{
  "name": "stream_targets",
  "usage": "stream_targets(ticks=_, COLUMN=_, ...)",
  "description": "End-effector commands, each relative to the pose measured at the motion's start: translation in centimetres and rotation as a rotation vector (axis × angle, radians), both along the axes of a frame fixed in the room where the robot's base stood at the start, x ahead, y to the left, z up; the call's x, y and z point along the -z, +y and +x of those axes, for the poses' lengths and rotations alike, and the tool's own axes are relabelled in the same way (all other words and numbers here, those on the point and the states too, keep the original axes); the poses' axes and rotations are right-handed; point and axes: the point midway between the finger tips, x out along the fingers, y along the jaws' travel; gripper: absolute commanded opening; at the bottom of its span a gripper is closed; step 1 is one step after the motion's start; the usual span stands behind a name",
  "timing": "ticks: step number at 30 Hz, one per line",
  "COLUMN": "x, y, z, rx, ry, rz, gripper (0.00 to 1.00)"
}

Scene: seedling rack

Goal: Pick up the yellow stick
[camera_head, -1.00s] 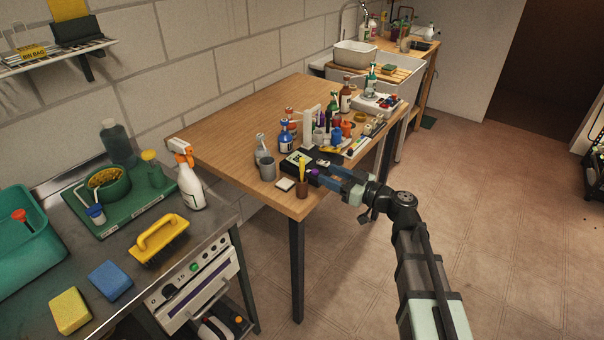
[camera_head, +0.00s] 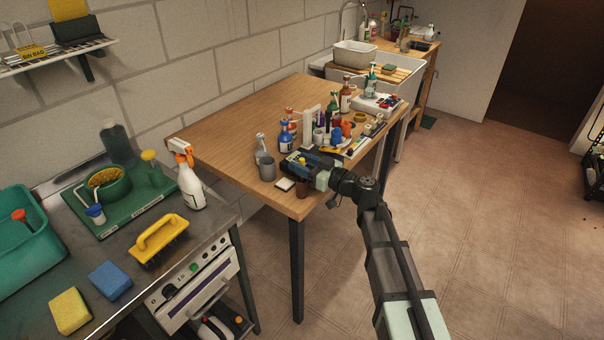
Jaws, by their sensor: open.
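The yellow stick (camera_head: 302,160) shows only as a small yellow patch between and behind my gripper's fingers. A small brown pot (camera_head: 302,190) is partly visible just below the gripper near the table's front corner. My gripper (camera_head: 297,164) is open, with its fingers at the stick, above the pot. The gripper hides most of the stick, and I cannot tell whether a finger touches it.
A grey mug (camera_head: 267,169) and a spray bottle (camera_head: 261,150) stand just left of the gripper. Several bottles, including a blue one (camera_head: 285,134), crowd behind. The wooden table (camera_head: 225,140) is bare at left.

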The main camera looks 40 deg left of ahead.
Motion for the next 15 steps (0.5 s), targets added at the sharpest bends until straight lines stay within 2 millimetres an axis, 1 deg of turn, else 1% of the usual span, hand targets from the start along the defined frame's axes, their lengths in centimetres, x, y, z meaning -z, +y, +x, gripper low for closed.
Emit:
stream_targets(ticks=2, x=-0.01, y=0.41, z=0.03, rx=0.0, ry=0.0, rz=0.0, gripper=0.47)
stream_targets(ticks=8, x=-0.01, y=0.36, z=0.0, rx=0.0, ry=0.0, rz=0.0, gripper=0.46)
stream_targets(ticks=15, x=-0.01, y=0.35, z=-0.01, rx=0.0, ry=0.0, rz=0.0, gripper=0.23)
